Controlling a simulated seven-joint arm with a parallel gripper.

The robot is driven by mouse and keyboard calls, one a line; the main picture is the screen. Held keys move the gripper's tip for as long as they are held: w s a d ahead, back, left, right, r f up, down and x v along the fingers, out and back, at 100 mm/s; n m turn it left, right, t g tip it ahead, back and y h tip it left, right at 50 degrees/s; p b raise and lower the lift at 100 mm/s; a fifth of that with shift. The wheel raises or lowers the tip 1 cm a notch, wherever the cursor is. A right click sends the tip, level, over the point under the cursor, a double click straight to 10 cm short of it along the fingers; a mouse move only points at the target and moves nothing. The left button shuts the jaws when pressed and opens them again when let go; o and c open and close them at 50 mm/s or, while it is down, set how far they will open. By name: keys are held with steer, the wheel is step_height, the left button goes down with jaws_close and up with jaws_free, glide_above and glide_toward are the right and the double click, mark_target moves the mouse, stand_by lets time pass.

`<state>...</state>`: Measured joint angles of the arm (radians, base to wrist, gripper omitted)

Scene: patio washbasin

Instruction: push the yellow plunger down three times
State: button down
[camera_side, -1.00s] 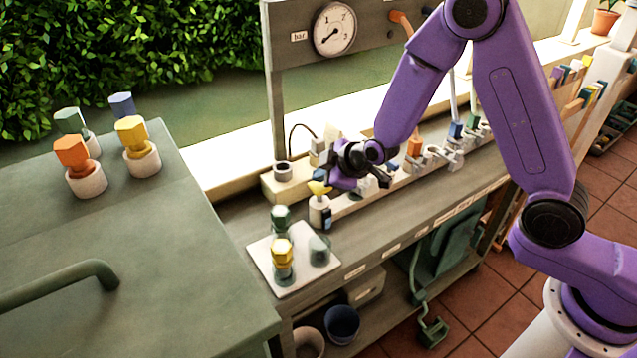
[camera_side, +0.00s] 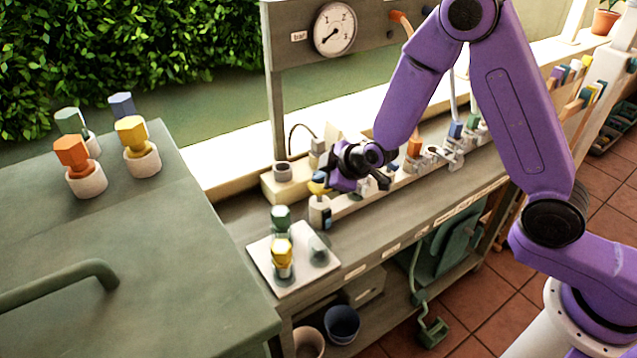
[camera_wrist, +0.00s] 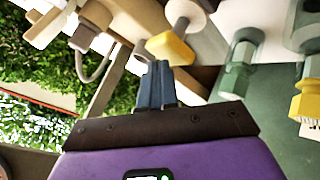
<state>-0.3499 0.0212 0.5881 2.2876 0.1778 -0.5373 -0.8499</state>
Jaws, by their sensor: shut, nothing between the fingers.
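The yellow plunger (camera_side: 317,190) stands on a pale cylindrical body (camera_side: 318,212) near the left end of the bench. My gripper (camera_side: 321,177) is shut and empty, with its blue fingertips at the plunger's head and partly covering it in the side view. In the wrist view the shut fingers (camera_wrist: 155,72) point at the yellow head (camera_wrist: 171,49), close to its edge. I cannot tell whether they touch it. The yellow head looks upright in the side view.
A pale plate (camera_side: 264,252) in front holds a green-topped (camera_side: 280,216) and a yellow-topped piece (camera_side: 281,250). More coloured knobs (camera_side: 131,132) stand on the left cabinet. A gauge (camera_side: 334,29) hangs above.

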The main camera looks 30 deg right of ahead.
steer(key=shift+f, duration=0.9)
stand_by(0.9)
steer(key=shift+r, duration=1.3)
steer(key=shift+r, duration=2.9)
steer(key=shift+s, duration=0.1)
